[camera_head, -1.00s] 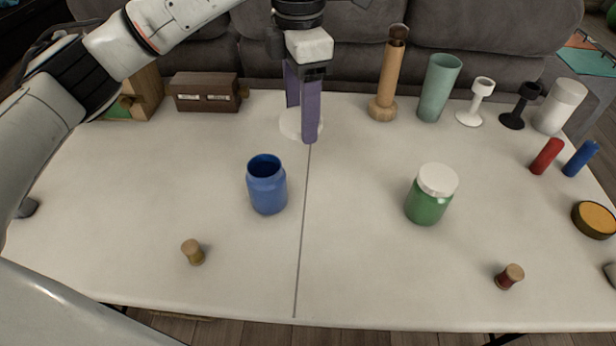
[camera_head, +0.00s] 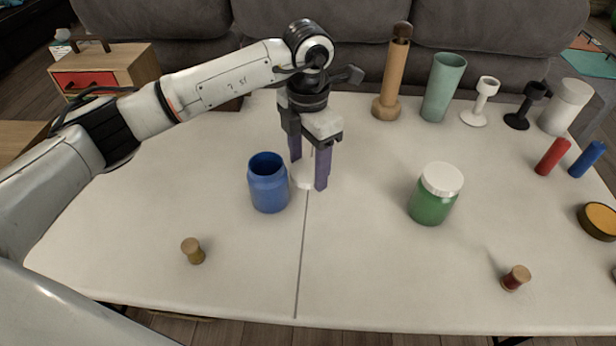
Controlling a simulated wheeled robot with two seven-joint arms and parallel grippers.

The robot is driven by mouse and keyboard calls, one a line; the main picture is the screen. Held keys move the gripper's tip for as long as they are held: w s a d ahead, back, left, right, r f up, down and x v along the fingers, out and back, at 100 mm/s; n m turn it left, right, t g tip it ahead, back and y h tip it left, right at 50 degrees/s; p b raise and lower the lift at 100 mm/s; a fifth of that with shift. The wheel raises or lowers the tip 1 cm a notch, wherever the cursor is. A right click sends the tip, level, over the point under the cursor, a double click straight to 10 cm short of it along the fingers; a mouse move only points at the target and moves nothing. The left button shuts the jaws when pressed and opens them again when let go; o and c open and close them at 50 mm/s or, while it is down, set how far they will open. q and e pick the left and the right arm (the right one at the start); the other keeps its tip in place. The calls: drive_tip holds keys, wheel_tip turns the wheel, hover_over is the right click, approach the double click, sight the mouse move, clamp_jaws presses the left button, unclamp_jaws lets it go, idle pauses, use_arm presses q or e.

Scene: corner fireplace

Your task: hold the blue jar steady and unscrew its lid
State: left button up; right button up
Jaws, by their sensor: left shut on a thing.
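The blue jar (camera_head: 268,185) stands upright and open on the white table, left of the table's seam, with no lid on it. A white round lid (camera_head: 302,180) is just right of the jar, partly hidden by the purple fingers of my left gripper (camera_head: 308,172). The left gripper points down and is shut on the white lid. I cannot tell whether the lid touches the table or hangs slightly above it. My right gripper is not in view.
A green jar with a white lid (camera_head: 436,195) stands to the right. Two small spools, one yellowish (camera_head: 192,251) and one red (camera_head: 515,278), stand near the front. A green cup (camera_head: 442,88) and candle holders line the back. The front middle is clear.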

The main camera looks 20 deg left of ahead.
sight(308, 170)
use_arm(q)
wheel_tip(308, 170, down, 4)
drive_tip(key=shift+f, duration=0.2)
drive_tip(key=shift+f, duration=0.15)
drive_tip(key=o, duration=1.2)
drive_tip(key=shift+c, duration=0.2)
